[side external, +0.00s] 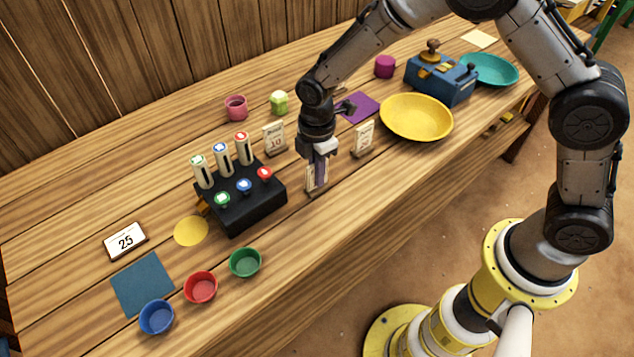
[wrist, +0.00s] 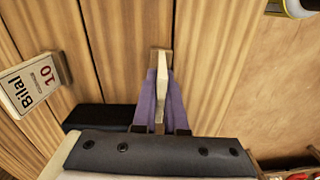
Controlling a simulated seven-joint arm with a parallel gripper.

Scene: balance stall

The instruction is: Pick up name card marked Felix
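My gripper (side external: 318,183) points down at the front of the table, with its purple fingers on a pale name card (side external: 311,180). In the wrist view the card (wrist: 164,78) shows edge-on between the fingers (wrist: 162,90), with no clear gap on either side. Its wooden foot is at or near the table. The name on this card cannot be read. A second card (side external: 274,138), marked Bilal 10, stands left of the gripper and also shows in the wrist view (wrist: 30,84). A third card (side external: 364,138) stands to the right, its name too small to read.
A black box (side external: 240,207) with coloured buttons and upright tubes stands close left of the gripper. A yellow dish (side external: 417,117) and a blue device (side external: 440,82) are to the right. A card marked 25 (side external: 125,241) and small coloured bowls (side external: 201,287) are at the left.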

